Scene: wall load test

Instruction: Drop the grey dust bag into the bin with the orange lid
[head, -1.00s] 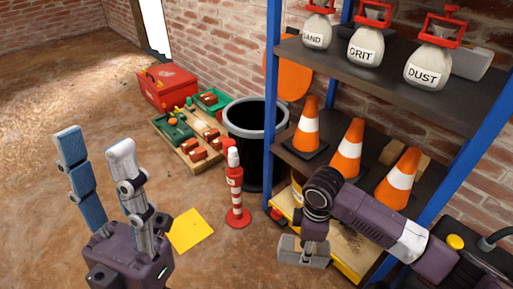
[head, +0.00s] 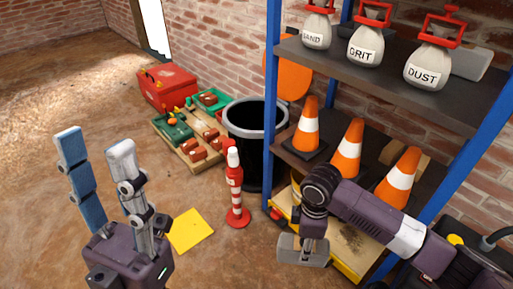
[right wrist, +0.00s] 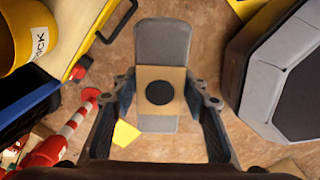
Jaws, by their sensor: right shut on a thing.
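The pale grey bag marked DUST (head: 427,68) stands upright on the top shelf at the right end, with a red handle frame on top. The black bin (head: 246,150) with a grey rim stands on the floor left of the rack. Its orange lid (head: 293,80) is up behind it, so the mouth is open. My left gripper (head: 96,146) is open and empty at the lower left, apart from both. My right gripper (right wrist: 163,103) is shut on a grey block (right wrist: 162,40) with a tan square and black disc, low in front of the rack.
Bags marked SAND (head: 317,32) and GRIT (head: 366,46) stand left of the DUST bag. Traffic cones (head: 348,147) fill the middle shelf (head: 288,152). A red-and-white post (head: 236,190) stands before the bin. A red toolbox (head: 168,87) and a parts board lie left. Floor at left is clear.

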